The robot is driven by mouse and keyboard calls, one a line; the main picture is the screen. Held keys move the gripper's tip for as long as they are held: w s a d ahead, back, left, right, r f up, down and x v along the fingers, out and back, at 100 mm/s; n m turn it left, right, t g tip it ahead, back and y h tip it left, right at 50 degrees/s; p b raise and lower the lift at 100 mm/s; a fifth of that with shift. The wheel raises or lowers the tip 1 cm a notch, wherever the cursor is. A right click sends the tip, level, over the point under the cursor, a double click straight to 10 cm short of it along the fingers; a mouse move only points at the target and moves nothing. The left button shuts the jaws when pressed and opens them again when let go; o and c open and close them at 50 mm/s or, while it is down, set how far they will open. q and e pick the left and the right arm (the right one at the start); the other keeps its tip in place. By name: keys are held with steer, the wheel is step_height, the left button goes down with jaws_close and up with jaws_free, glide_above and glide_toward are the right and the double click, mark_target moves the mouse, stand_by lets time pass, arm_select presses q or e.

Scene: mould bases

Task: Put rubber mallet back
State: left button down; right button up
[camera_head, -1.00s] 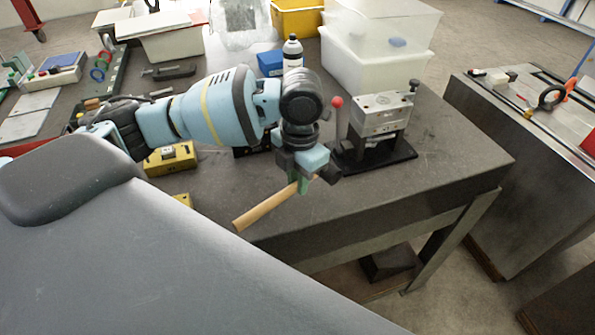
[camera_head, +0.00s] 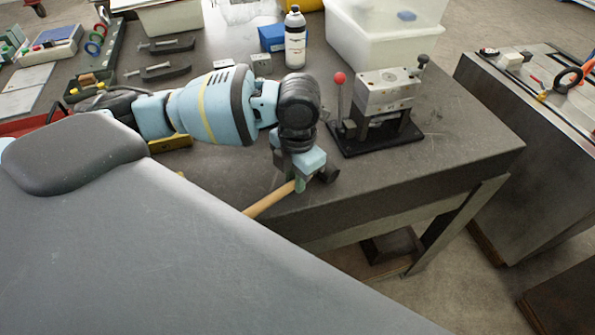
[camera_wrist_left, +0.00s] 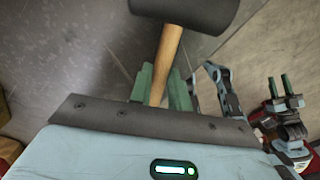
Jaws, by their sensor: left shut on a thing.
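The rubber mallet has a black head and a pale wooden handle (camera_head: 268,201). My left gripper (camera_head: 298,183) is shut on the handle near the head and holds the mallet by the bench's front edge, left of the small press. In the left wrist view the handle (camera_wrist_left: 167,52) passes between the green fingers (camera_wrist_left: 163,88), with the black head (camera_wrist_left: 185,8) at the top, partly cut off. The handle's far end is hidden behind my grey body in the head view. My right gripper (camera_wrist_left: 279,87) shows only in the left wrist view, its green fingers apart and empty.
A small press (camera_head: 385,98) with a red-knobbed lever stands on the grey bench (camera_head: 465,130). Behind are a spray bottle (camera_head: 295,40), a blue box (camera_head: 271,37) and a clear bin (camera_head: 385,45). A second bench (camera_head: 495,165) stands right. The bench's right corner is clear.

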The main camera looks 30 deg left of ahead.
arm_select(q)
steer(key=c, duration=1.2)
jaws_free()
steer(key=shift+c, duration=0.2)
steer(key=shift+w+d+r, duration=0.1)
steer(key=shift+w+r, duration=0.05)
steer(key=shift+r, duration=3.8)
